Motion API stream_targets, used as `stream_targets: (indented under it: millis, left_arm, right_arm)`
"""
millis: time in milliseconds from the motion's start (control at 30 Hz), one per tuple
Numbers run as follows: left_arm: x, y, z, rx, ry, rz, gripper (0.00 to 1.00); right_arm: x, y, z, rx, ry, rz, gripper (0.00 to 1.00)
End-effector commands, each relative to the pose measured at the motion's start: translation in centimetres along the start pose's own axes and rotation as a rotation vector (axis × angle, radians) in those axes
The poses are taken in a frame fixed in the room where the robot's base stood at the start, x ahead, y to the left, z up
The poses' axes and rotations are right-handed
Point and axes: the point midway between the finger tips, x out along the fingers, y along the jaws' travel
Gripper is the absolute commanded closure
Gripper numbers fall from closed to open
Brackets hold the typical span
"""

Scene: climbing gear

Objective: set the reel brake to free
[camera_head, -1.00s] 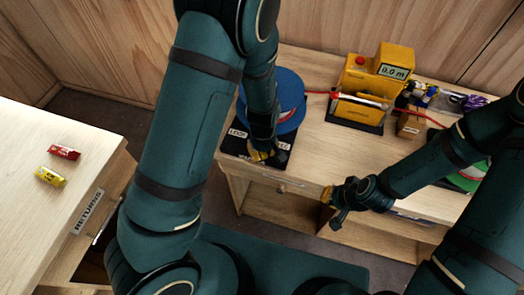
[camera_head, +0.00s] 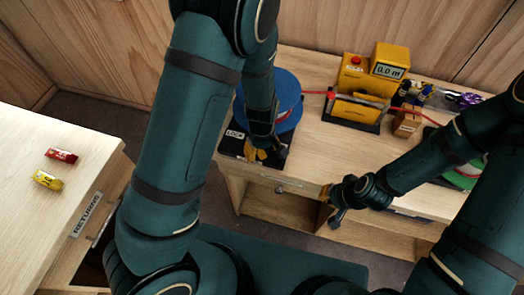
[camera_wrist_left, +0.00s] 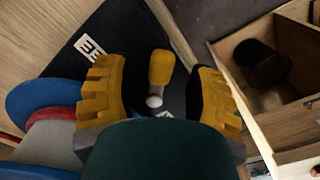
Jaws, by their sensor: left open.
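The reel (camera_head: 284,98) is a blue drum with a red line, on a black base plate (camera_head: 228,146) at the bench's left end. A label reading LOCK (camera_head: 236,134) is on the plate's left part. My left gripper (camera_head: 262,152) is low over the plate, in front of the drum. In the left wrist view its yellow-padded fingers (camera_wrist_left: 160,95) are open, with the yellow brake lever (camera_wrist_left: 161,68) between them, gaps showing on both sides. A partly readable label (camera_wrist_left: 90,45) lies beyond the left finger. My right gripper (camera_head: 333,204) hangs in front of the bench, away from the reel.
A yellow meter reading 0.0 m (camera_head: 388,70) stands behind the line guide. A small wooden block (camera_head: 406,124) and purple gear (camera_head: 468,99) are further right. A table at left holds a red (camera_head: 62,155) and a yellow item (camera_head: 47,180). A dark cup (camera_wrist_left: 262,63) sits in an open compartment.

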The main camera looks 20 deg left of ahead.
Motion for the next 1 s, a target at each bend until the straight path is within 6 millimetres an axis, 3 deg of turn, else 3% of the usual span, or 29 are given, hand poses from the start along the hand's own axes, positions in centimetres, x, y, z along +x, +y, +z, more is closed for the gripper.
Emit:
stream_targets:
  millis: [300, 500, 700, 1000]
  left_arm:
    - [-6.5, 0.2, 0.1, 0.003, 0.002, 0.006, 0.45]
    - [-9.4, 0.1, 0.1, 0.001, 0.001, 0.004, 0.45]
    - [-10.5, 0.0, 0.0, 0.001, 0.000, 0.001, 0.45]
    - [-10.5, 0.0, 0.0, 0.000, 0.000, 0.000, 0.45]
  right_arm:
    - [0.0, 0.0, 0.0, 0.000, 0.000, 0.000, 1.00]
    - [0.0, 0.0, 0.0, 0.000, 0.000, 0.000, 1.00]
    - [0.0, 0.0, 0.0, 0.000, 0.000, 0.000, 1.00]
    - [0.0, 0.0, 0.0, 0.000, 0.000, 0.000, 1.00]
